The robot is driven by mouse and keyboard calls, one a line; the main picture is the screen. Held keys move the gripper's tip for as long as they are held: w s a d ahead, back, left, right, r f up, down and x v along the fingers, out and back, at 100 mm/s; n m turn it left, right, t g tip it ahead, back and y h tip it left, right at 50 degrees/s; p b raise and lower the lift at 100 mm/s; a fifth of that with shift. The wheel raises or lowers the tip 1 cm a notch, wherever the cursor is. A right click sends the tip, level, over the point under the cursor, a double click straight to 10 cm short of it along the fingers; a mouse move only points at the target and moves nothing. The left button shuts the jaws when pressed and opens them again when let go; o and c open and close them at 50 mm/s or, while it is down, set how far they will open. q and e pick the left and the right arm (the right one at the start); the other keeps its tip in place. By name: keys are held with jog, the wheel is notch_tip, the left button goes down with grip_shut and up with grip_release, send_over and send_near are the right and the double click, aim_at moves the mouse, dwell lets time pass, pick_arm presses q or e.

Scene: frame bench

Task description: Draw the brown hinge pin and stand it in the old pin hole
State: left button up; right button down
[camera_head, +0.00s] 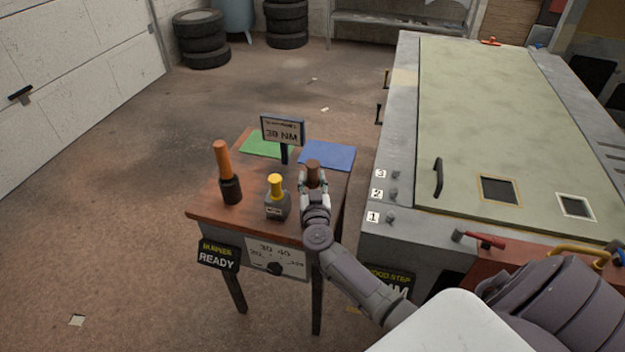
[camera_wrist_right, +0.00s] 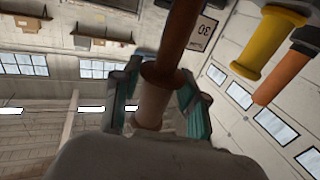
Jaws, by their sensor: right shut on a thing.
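My right gripper (camera_head: 314,190) is at the right side of the small wooden table, near its blue cloth. It is shut on a brown cylindrical piece (camera_head: 313,170), whose top stands up above the fingers. In the right wrist view the piece (camera_wrist_right: 153,105) sits between both fingertips (camera_wrist_right: 158,108), with a darker brown length reaching the top edge. I cannot tell whether this is the hinge pin or whether its lower end touches the table. I cannot make out the old pin hole. My left gripper is not in view.
Green (camera_head: 262,146) and blue (camera_head: 330,154) cloths lie behind. The frame bench (camera_head: 395,150) bears numbered pegs. Open floor lies left.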

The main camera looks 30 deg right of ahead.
jog(key=shift+r, duration=0.1)
jog(key=shift+p, duration=0.4)
jog(key=shift+f+b, duration=2.75)
jog(key=shift+f, duration=1.3)
jog(key=c, duration=0.6)
grip_release()
jog(key=shift+f, duration=0.1)
jog(key=shift+s, duration=0.15)
jog(key=shift+s+a, duration=0.25)
jog(key=shift+s, duration=0.05)
jog(key=v, duration=1.1)
